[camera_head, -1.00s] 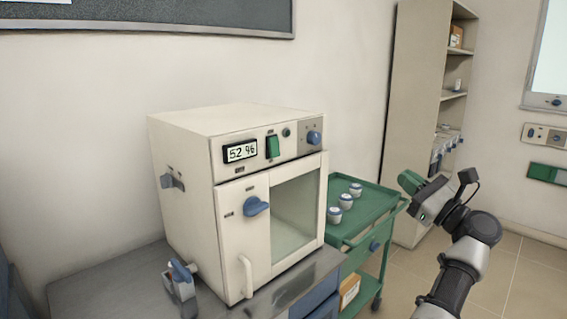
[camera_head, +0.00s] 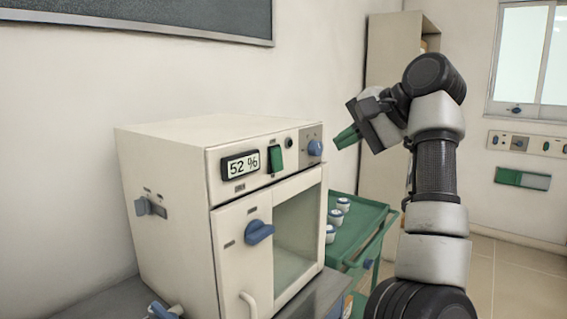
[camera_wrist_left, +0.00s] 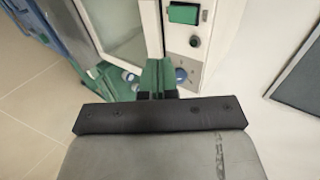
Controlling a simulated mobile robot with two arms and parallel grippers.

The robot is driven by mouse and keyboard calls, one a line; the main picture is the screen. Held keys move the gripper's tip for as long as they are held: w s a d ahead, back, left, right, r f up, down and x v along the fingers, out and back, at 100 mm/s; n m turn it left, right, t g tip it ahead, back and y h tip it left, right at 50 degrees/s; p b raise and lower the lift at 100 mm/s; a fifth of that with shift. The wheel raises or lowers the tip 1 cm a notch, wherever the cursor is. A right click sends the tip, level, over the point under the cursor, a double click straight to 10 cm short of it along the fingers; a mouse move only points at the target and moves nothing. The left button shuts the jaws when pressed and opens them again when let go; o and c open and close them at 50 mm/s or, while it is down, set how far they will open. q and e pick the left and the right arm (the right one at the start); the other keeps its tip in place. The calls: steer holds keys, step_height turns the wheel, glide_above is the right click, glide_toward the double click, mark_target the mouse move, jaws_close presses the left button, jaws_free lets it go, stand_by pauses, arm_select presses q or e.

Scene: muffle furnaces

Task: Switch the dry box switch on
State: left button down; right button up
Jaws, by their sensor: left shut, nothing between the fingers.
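The dry box (camera_head: 165,165) is a cream cabinet at the left of the head view, with a display (camera_head: 241,165) reading 52 %. Its green rocker switch (camera_head: 276,159) is on the upper front panel, right of the display. The switch also shows at the top of the left wrist view (camera_wrist_left: 184,13). My left gripper (camera_head: 346,138) is shut and empty, its green fingers pointing left toward the panel. It is apart from the switch, to the right of the blue knob (camera_head: 315,148). In the wrist view the fingers (camera_wrist_left: 158,76) are together. My right gripper is not in view.
A tall shelf (camera_head: 385,90) is behind. The space directly before the panel is clear.

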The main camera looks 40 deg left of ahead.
arm_select(q)
glide_toward(280, 168)
steer(key=p+x, duration=0.1)
steer(key=x, duration=0.5)
steer(key=shift+f, duration=0.25)
steer(key=shift+a+f, duration=0.1)
steer(key=shift+a, duration=0.3)
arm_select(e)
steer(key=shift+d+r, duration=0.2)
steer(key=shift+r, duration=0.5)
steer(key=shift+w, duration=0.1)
